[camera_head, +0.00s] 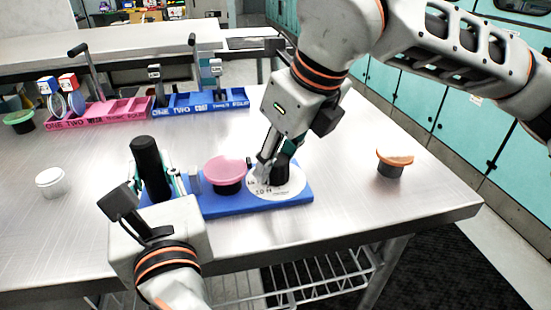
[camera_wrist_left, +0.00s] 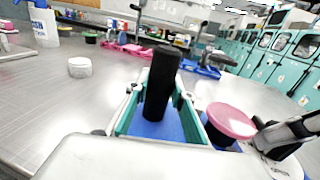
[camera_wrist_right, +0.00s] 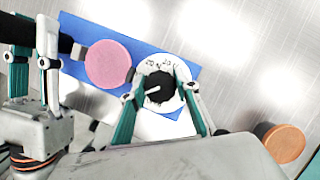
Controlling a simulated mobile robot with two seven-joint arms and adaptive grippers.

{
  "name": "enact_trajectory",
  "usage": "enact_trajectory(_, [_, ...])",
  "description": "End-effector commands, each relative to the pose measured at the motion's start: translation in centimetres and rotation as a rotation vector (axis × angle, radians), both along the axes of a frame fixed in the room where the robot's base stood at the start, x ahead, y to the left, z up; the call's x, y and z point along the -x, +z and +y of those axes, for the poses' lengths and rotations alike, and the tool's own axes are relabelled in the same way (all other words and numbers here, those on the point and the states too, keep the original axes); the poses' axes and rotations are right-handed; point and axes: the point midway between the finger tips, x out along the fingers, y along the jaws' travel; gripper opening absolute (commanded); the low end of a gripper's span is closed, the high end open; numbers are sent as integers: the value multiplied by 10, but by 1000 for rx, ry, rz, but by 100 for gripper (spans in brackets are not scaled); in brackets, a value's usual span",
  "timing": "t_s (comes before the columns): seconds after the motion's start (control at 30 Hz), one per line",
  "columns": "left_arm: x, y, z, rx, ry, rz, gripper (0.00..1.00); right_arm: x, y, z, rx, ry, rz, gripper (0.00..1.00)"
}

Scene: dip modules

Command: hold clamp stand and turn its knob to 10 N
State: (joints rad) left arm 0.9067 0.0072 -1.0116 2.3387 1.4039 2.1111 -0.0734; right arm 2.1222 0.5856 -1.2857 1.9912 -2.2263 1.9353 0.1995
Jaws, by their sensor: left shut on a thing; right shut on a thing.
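The clamp stand has a blue base (camera_head: 225,207), an upright black post (camera_head: 148,160), a pink disc on a black stub (camera_head: 226,168) and a white dial (camera_head: 290,185) with a black knob (camera_wrist_right: 160,88). "10 N" is readable on the dial's near side in the head view. In the right wrist view, the knob's white pointer is toward the left and slightly down. My left gripper (camera_head: 157,185) is shut on the black post, with one finger on each side. My right gripper (camera_head: 269,168) is shut on the knob from above, partly hiding the dial.
An orange-topped black piece (camera_head: 394,162) stands at the right near the table edge. A white round container (camera_head: 50,182) is at the left. A pink tray (camera_head: 98,117) and a blue tray (camera_head: 225,99) with upright tools lie behind the stand. The table between is clear.

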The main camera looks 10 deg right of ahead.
Motion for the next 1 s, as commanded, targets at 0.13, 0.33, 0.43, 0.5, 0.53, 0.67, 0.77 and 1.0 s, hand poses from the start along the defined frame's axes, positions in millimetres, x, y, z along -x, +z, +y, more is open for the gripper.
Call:
enact_trajectory(0.13, [0, 0, 0, 0, -1, 1, 0, 0, 0, 0, 0, 1, 0, 9])
enact_trajectory(0.33, [0, 0, 0, 0, -1, 1, 0, 0, 0, 0, 0, 1, 0, 48])
enact_trajectory(0.43, [0, 0, 0, 0, -1, 1, 0, 0, 0, 0, 1, 2, 0, 48])
enact_trajectory(0.5, [0, 0, 0, 0, -1, 1, 0, 0, 0, 0, 1, 2, 0, 48])
enact_trajectory(0.53, [0, 0, 0, 0, -1, 1, 0, 0, 0, 0, 1, 2, 0, 48])
enact_trajectory(0.67, [0, 0, 0, 0, -1, 1, 0, 1, 5, -1, 0, 2, -1, 48])
enact_trajectory(0.77, [0, 0, 0, 0, -1, 1, 0, 4, 17, -4, 0, 0, -4, 48])
enact_trajectory(1.0, [0, 0, 0, 0, -1, 1, 0, 20, 62, -14, -1, 1, -6, 48])
